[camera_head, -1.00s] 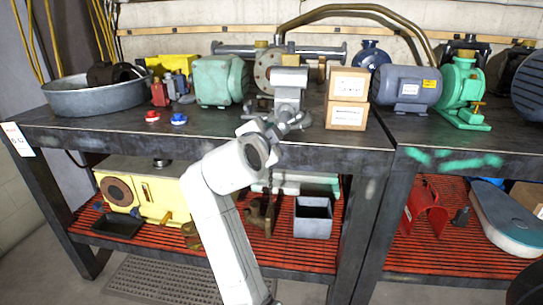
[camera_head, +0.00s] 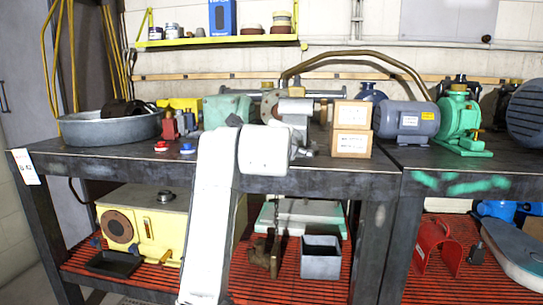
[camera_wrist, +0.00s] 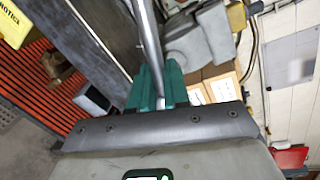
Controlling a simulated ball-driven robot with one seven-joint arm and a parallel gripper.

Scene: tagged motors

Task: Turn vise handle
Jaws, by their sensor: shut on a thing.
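The grey vise (camera_head: 296,108) stands on the workbench near its front edge. In the wrist view its grey body (camera_wrist: 205,38) is at the upper right. The vise handle (camera_wrist: 150,45) is a thin metal bar running down from the top of the wrist view into my gripper. My gripper (camera_wrist: 158,98) has green fingers shut around the lower end of this bar. In the head view my white arm and wrist cover the front of the vise, so the handle and fingertips cannot be made out clearly there.
Two stacked cardboard boxes (camera_head: 351,129) stand just right of the vise. A grey motor (camera_head: 406,121) and a green pump (camera_head: 458,120) are further right. A green motor (camera_head: 222,110) and a round metal pan (camera_head: 110,128) are to the left. The bench front edge (camera_head: 330,185) runs below my wrist.

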